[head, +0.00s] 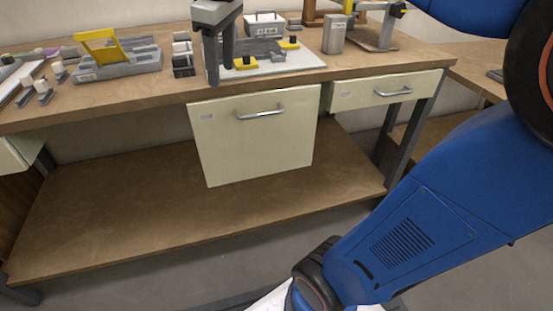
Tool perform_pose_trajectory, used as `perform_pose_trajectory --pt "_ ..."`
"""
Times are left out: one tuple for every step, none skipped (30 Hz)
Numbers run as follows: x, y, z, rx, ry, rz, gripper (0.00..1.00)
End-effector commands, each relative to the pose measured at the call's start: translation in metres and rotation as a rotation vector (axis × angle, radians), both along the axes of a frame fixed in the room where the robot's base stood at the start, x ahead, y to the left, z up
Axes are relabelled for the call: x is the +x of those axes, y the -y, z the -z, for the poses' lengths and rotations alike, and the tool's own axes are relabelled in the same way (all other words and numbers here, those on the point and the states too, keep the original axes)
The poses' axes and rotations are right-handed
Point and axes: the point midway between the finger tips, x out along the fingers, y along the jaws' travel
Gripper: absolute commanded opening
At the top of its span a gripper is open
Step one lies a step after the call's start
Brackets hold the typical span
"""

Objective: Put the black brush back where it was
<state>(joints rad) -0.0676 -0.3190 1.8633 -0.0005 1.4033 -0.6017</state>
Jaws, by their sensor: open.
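My gripper (220,74) hangs down from the top edge over the workbench, left of its middle. Its two dark grey fingers are apart, with nothing seen between them. The fingertips are in front of the grey plate with yellow blocks. I cannot make out the black brush in this view. Part of the bench behind my gripper is hidden.
The wooden workbench (130,95) holds a grey fixture with a yellow handle (100,47), a pale plate (300,64), a grey box (334,34) and a stand (375,40). Cream drawers (255,140) hang below. The lower shelf (110,210) is clear.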

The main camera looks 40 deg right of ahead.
Motion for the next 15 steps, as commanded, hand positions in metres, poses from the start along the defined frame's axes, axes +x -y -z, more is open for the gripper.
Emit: perform_pose_trajectory --pt "-0.018 0.004 0.013 0.010 0.016 0.048 0.51" --pt "-0.027 0.005 0.021 0.017 0.026 0.079 0.51" --pt "-0.038 0.008 0.032 0.025 0.039 0.119 0.51" --pt "-0.046 0.009 0.040 0.033 0.049 0.149 0.51" --pt "-0.055 0.010 0.049 0.040 0.059 0.178 0.51" --pt "-0.066 0.012 0.060 0.050 0.072 0.218 0.51" --pt "-0.075 0.014 0.070 0.058 0.083 0.249 0.51" --pt "-0.083 0.015 0.079 0.066 0.092 0.279 0.51" --pt "-0.094 0.017 0.092 0.078 0.105 0.318 0.51" --pt "-0.102 0.018 0.101 0.087 0.115 0.348 0.51" --pt "-0.110 0.019 0.111 0.095 0.125 0.377 0.51" --pt "-0.121 0.020 0.125 0.107 0.136 0.416 0.51" --pt "-0.128 0.021 0.135 0.116 0.145 0.444 0.51" --pt "-0.135 0.022 0.144 0.126 0.155 0.470 0.51" --pt "-0.144 0.023 0.156 0.136 0.164 0.502 0.51"
